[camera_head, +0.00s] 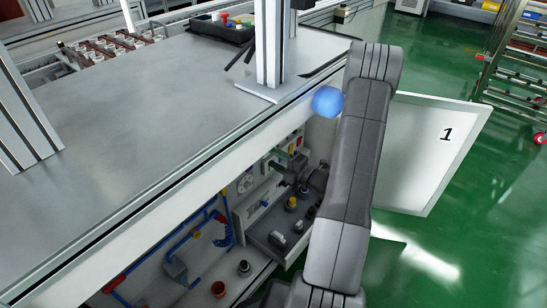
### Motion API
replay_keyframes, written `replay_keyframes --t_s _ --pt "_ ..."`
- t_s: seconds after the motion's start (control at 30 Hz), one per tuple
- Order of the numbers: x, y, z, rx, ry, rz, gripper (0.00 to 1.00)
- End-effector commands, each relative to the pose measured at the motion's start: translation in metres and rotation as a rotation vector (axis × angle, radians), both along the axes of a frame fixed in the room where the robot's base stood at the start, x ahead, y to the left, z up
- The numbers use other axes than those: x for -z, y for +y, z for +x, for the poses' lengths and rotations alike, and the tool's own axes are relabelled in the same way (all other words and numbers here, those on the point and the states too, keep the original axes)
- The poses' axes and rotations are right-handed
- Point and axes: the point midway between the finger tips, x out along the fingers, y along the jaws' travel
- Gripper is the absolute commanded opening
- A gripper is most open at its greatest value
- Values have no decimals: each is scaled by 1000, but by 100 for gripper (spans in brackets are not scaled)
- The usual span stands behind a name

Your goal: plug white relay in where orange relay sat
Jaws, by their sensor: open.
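My arm reaches over the open cabinet, and my dark gripper (304,187) is small and partly hidden behind my arm link at the cabinet's opening. It is open, in front of the panel with a green part (284,160). I see nothing held in it. Small pale, block-like parts (278,239) lie on the grey shelf (262,228) below; I cannot tell whether one is the white relay.
A grey worktop (120,140) with a metal post (272,50) lies above the cabinet. Blue pipes (190,233) run inside it at left. The open white door (435,150), marked 1, stands to the right. Green floor beyond is clear up to a rack (515,70).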

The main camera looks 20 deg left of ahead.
Motion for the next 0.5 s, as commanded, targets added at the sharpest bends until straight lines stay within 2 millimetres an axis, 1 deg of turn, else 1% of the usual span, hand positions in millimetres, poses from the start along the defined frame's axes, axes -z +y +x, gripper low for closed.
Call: replay_keyframes --t_s 0.03,0.3,0.5 --pt "-2 -9 -2 5 2 1 44" --pt "-2 -62 -20 6 4 1 44" --pt "-2 -95 -32 5 2 2 44"
